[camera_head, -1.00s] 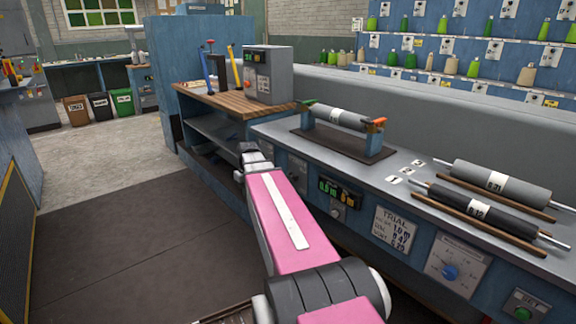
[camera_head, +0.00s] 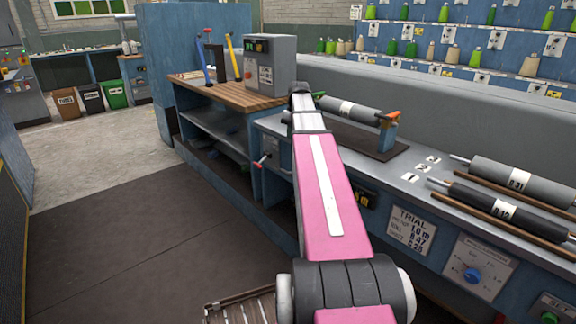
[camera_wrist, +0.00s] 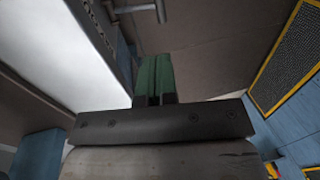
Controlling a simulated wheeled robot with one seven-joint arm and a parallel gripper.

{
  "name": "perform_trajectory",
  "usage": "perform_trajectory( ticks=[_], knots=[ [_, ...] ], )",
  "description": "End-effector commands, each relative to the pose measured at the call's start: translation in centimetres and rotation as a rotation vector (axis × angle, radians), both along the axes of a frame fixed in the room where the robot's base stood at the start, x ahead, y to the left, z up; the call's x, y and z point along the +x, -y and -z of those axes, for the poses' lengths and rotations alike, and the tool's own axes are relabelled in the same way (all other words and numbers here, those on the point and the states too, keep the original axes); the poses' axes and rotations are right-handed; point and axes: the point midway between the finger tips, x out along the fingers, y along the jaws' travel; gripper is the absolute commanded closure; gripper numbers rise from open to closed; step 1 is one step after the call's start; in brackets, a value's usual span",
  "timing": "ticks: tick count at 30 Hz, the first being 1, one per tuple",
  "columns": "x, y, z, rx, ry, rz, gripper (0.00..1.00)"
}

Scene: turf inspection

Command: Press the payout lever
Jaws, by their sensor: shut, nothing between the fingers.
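A small lever with a red knob (camera_head: 257,163) sticks out from a grey panel on the blue bench front, just left of my pink arm in the head view. It looks like the payout lever, but I cannot read a label on it. In the wrist view, my gripper (camera_wrist: 154,78) shows as green fingers, shut with nothing between them. In the head view the fingers are hidden behind my arm. A grey metal bar (camera_wrist: 145,8) with a short cross end shows beyond the fingertips in the wrist view; I cannot tell whether it is the lever.
The blue bench carries a mounted roller (camera_head: 350,110) and loose grey (camera_head: 490,172) and black (camera_head: 470,198) rollers. A grey control box (camera_head: 270,66) stands on the wooden top (camera_head: 225,92) at its left. The dark floor mat (camera_head: 140,240) left of my arm is clear.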

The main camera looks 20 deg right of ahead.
Motion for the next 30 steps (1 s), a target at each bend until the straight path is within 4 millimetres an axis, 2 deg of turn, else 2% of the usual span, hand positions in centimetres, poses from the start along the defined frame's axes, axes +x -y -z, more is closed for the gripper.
perform_trajectory(
  ticks=[8,30],
  knots=[
    [-0.1,-0.2,0.9,-0.001,0.0,0.001,1.0],
    [-0.8,-2.3,12.0,0.0,-0.001,0.001,1.0]
  ],
)
